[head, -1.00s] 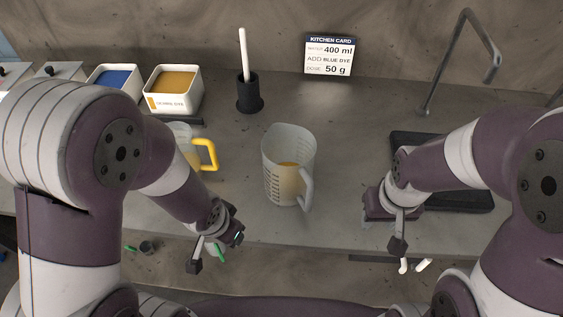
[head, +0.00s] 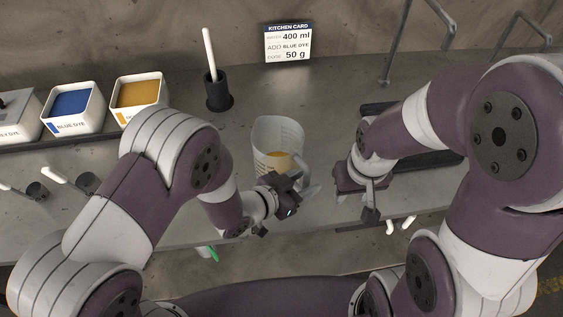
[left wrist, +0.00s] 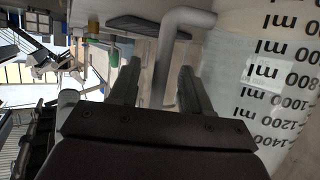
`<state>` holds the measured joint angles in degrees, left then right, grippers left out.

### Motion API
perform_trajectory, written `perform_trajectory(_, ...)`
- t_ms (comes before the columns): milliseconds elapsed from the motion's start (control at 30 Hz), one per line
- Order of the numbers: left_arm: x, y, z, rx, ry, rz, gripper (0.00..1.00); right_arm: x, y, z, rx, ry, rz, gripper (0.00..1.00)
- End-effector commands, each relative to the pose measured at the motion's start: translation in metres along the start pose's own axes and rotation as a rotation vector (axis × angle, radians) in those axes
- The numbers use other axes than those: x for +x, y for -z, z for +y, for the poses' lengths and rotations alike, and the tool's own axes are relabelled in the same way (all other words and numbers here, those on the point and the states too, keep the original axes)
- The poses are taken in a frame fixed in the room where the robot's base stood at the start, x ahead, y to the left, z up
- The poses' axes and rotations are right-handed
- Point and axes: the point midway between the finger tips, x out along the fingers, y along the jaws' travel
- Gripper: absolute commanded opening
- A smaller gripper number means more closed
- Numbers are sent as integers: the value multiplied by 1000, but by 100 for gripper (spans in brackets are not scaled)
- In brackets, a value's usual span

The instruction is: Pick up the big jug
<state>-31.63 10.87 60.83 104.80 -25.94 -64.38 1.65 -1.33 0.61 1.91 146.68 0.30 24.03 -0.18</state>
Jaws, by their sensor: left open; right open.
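The big jug (head: 278,132) is a translucent measuring jug with orange-yellow liquid in it, upright on the counter in the middle of the head view. Its pale handle (head: 311,180) faces the front right. My left gripper (head: 300,189) is open at the handle side, partly covering the jug's lower front. In the left wrist view the jug wall with ml marks (left wrist: 285,120) fills the right, and the grey handle (left wrist: 164,65) shows between the open fingers (left wrist: 157,85). Contact cannot be told. My right gripper (head: 399,225) is open and empty, right of the jug.
A blue dye bin (head: 73,109) and a yellow-orange dye bin (head: 138,94) stand at the left. A black holder (head: 219,96) with a white stick and the kitchen card (head: 288,43) are behind the jug. Scoops (head: 84,183) lie at the left. A metal tap (head: 450,28) stands back right.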

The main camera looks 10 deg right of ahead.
Motion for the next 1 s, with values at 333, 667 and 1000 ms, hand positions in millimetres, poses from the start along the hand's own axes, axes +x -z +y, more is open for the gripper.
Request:
perform_trajectory(333, 30, 1, -1, -1, 1, 0, 48, -6, 1, 0, 0, 0, 0, 43)
perform_trajectory(667, 29, 1, -1, -1, 1, -1, 0, -6, 1, 0, 0, 0, 0, 43)
perform_trajectory(1000, 29, 5, -2, 1, 2, 1, 0, -8, 1, 0, 0, 0, 0, 43)
